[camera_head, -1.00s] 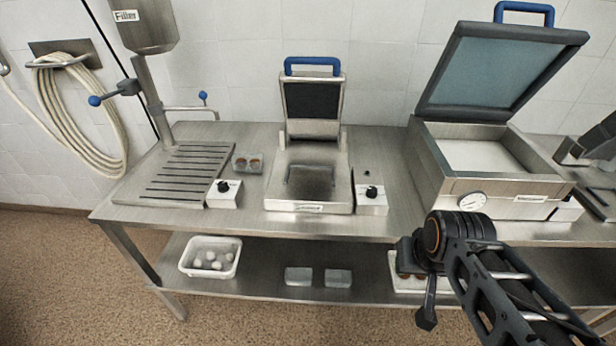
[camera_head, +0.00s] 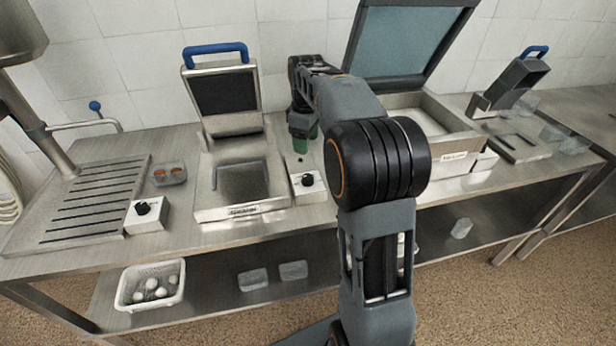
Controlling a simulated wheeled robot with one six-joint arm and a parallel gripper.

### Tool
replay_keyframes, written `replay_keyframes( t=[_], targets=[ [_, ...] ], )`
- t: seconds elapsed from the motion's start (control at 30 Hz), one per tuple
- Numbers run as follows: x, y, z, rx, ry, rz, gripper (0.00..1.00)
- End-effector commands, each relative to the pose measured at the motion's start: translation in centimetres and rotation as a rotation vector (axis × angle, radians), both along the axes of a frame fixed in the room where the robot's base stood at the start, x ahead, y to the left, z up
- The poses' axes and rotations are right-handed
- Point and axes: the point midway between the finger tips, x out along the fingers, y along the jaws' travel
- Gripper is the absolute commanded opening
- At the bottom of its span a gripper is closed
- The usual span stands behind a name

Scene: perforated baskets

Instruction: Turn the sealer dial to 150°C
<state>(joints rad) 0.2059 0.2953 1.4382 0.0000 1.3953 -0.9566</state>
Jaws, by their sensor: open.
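The tray sealer (camera_head: 230,190) stands on the steel table with its lid raised and a blue handle on top; its front label is too small to read. Its black dial (camera_head: 307,180) sits on a light control box (camera_head: 300,195) at the sealer's right side. The dial's setting and scale cannot be read. My gripper (camera_head: 301,147) points down behind and above the control box, apart from the dial, with greenish fingertips. It is open, and I see nothing held in it. My arm covers the area right of the box.
A second dial box (camera_head: 148,216) stands left of the sealer beside a slotted plate (camera_head: 95,195). A small two-cup tray (camera_head: 170,174) lies behind it. A large machine with a raised lid (camera_head: 405,40) stands close to my arm's right. A white tub (camera_head: 150,285) is on the lower shelf.

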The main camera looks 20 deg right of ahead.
Motion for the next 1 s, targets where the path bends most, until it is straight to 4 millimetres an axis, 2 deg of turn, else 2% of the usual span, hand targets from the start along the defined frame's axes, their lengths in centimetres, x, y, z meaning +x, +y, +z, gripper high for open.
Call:
replay_keyframes(
  t=[0.17, 0.7, 1.0],
  targets=[
    [0.8, -0.8, -1.6, 0.004, 0.016, 0.032, 0.61],
    [0.7, -0.9, -11.1, 0.003, 0.016, 0.030, 0.61],
    [0.7, -0.9, -13.7, 0.002, 0.013, 0.030, 0.61]
  ],
)
